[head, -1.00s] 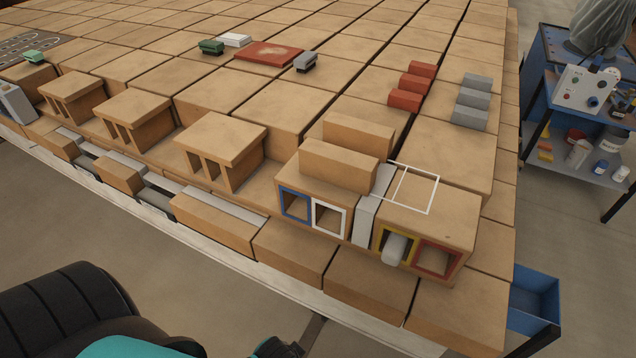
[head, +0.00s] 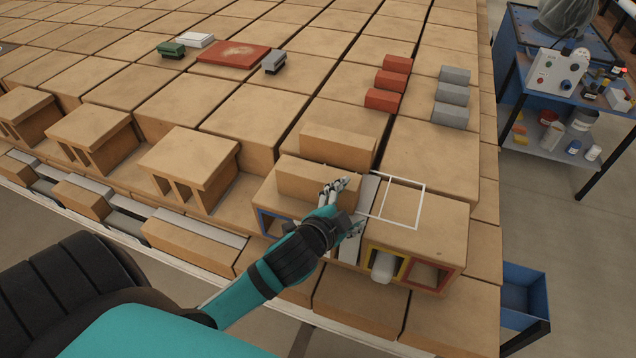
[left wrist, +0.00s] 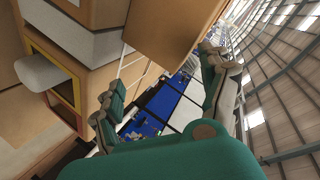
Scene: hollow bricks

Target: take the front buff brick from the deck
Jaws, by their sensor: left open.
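The front buff brick (head: 312,182) is a long tan block lying on the hollow-brick deck (head: 266,192). A second buff brick (head: 338,146) lies behind it, roughly parallel. My left gripper (head: 350,203) is at the front brick's right end, its fingers apart. From the head view I cannot tell whether it touches the brick. In the left wrist view the left gripper (left wrist: 162,95) shows two spread green-backed fingers. A tan block (left wrist: 172,32), probably the front buff brick, reaches in from the top between them. My right gripper is not in view.
A grey slab (head: 368,195) stands right of the gripper. A white outline (head: 404,206) lies on the right hollow block, above yellow and red framed openings. Red bricks (head: 390,82) and grey bricks (head: 452,97) lie farther back. A blue cart (head: 550,80) stands at the right.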

